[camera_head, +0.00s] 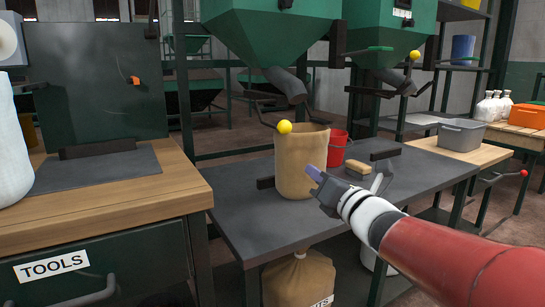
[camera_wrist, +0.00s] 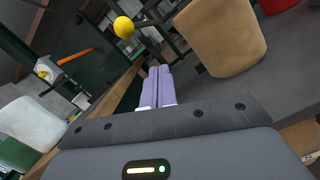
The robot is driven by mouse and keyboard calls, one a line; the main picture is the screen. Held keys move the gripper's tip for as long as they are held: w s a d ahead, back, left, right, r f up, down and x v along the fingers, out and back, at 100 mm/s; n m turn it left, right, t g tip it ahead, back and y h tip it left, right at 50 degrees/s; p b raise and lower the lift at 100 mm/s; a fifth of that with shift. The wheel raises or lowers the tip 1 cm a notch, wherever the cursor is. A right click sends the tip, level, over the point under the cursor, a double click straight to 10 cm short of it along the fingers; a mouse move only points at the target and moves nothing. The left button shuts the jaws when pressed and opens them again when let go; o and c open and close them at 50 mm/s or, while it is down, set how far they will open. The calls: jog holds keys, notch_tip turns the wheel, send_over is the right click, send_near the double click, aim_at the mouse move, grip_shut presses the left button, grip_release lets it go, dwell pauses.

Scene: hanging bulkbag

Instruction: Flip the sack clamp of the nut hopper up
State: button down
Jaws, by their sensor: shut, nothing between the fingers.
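A green hopper (camera_head: 265,28) hangs at top centre with a dark spout (camera_head: 287,83) below it. A lever ending in a yellow ball (camera_head: 284,127) sits by the spout, at the rim of an open tan sack (camera_head: 298,168) on the dark table. In the wrist view the ball (camera_wrist: 123,27) is up and left of my fingers, and the sack (camera_wrist: 222,38) is to the right. A second green hopper (camera_head: 390,35) has its own yellow ball (camera_head: 414,55). No hopper label is readable. My gripper (camera_head: 314,173) is shut and empty, in front of the sack's right side.
The dark table (camera_head: 240,215) holds a red bucket (camera_head: 337,147) and a brush (camera_head: 358,168) right of the sack. A grey bin (camera_head: 461,135) stands farther right. A wooden tool bench (camera_head: 110,210) is at left. The table's front left is clear.

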jog(key=a+n+y, duration=0.1)
jog(key=n, duration=0.1)
jog(key=a+n+g+y, duration=0.1)
jog(key=a+n, duration=0.1)
jog(key=shift+s+f, duration=0.15)
jog(key=shift+s, duration=0.2)
jog(key=p+x, duration=0.1)
jog(key=x, duration=0.9)
jog(key=shift+s+d+r+p, duration=0.25)
jog(key=shift+d+r+p, duration=0.25)
jog(key=shift+r, duration=0.4)
jog(key=shift+s+d+r+p, duration=0.25)
jog(key=shift+d+r, duration=0.3)
jog(key=shift+r, duration=0.4)
